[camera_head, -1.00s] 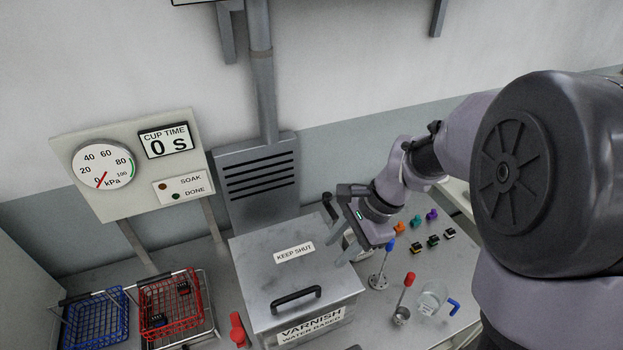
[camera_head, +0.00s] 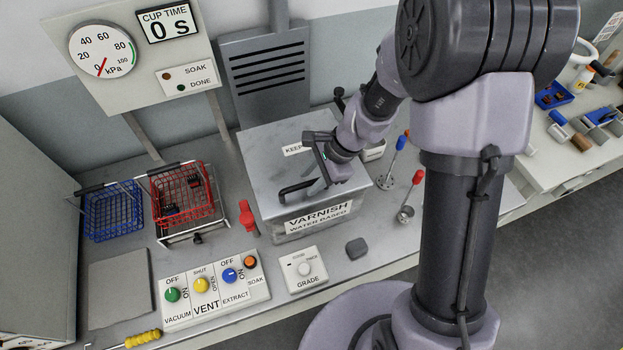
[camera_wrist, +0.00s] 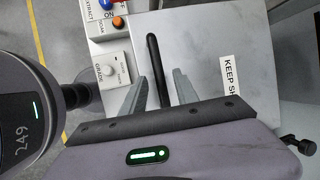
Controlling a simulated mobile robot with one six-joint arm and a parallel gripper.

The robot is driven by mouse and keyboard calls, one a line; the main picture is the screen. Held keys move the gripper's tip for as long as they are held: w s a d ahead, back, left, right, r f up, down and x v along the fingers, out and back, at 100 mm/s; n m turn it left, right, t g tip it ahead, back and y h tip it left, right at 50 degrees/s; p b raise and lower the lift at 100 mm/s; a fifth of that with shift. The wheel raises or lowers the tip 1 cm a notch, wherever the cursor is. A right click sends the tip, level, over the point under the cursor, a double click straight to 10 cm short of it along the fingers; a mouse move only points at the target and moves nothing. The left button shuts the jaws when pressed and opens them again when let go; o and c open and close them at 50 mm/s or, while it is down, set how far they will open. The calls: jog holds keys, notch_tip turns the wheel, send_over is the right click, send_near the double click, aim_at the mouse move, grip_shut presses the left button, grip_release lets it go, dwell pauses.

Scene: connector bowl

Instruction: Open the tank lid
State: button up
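The tank (camera_head: 318,224) is a grey metal box labelled VARNISH WATER BASED. Its lid (camera_head: 270,150) lies flat and closed on top, with a KEEP SHUT label; the lid also fills much of the wrist view (camera_wrist: 205,45). A black bar handle (camera_head: 297,190) is near the lid's front edge. My gripper (camera_head: 321,174) is over the lid at the handle's right end. In the wrist view my gripper (camera_wrist: 160,76) is open, with the handle (camera_wrist: 153,55) showing between its two fingers. I cannot tell whether the fingers touch the handle.
A red clamp-like object (camera_head: 247,217) stands left of the tank. Blue (camera_head: 112,212) and red (camera_head: 184,200) wire baskets are further left. A control panel (camera_head: 215,290) and GRADE box (camera_head: 303,270) lie in front. Red- and blue-topped tools (camera_head: 407,205) stand to the right.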

grip_shut()
dwell(1.4)
